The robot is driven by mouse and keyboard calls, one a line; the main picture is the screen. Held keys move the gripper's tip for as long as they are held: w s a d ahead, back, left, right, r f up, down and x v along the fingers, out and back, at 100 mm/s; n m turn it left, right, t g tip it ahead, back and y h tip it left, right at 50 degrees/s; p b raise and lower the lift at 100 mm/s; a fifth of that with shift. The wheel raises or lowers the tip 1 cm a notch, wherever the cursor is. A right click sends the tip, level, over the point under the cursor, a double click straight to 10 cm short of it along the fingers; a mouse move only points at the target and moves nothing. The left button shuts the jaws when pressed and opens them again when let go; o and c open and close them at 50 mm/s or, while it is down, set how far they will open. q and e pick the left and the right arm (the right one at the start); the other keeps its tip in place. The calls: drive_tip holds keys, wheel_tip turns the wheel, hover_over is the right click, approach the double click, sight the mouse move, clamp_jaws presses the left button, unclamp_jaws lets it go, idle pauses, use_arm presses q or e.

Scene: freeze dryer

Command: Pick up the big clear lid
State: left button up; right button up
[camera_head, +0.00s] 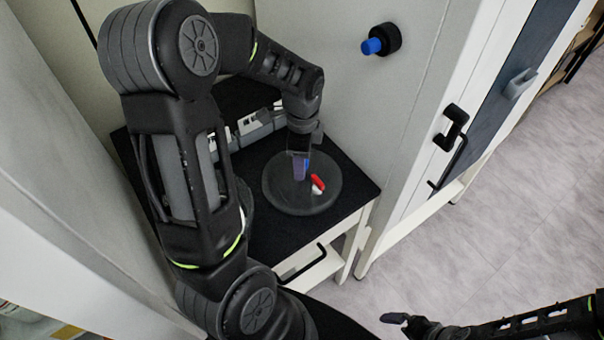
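The big clear lid (285,196) shows as a dark, see-through round disc lying on the black tabletop of a small cabinet. My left arm reaches in from the left and bends down over the lid. My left gripper (301,168) points down at the lid's middle, with a bluish part at its tip. I cannot tell whether it touches the lid, or whether its fingers are open or shut. A small red and white piece (318,184) shows beside the gripper on or under the lid. My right gripper (396,319) is at the bottom edge, far from the lid; its finger state is unclear.
Grey and white devices (252,128) stand behind the lid on the black tabletop (352,183). A tall pale cabinet with a black and blue knob (381,40) rises close behind and right. Pale walls close in at left. Open floor (480,220) lies right.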

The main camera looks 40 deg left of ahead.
use_arm(q)
drive_tip(key=shift+f, duration=0.2)
idle(0.5)
clamp_jaws()
idle(0.4)
idle(0.8)
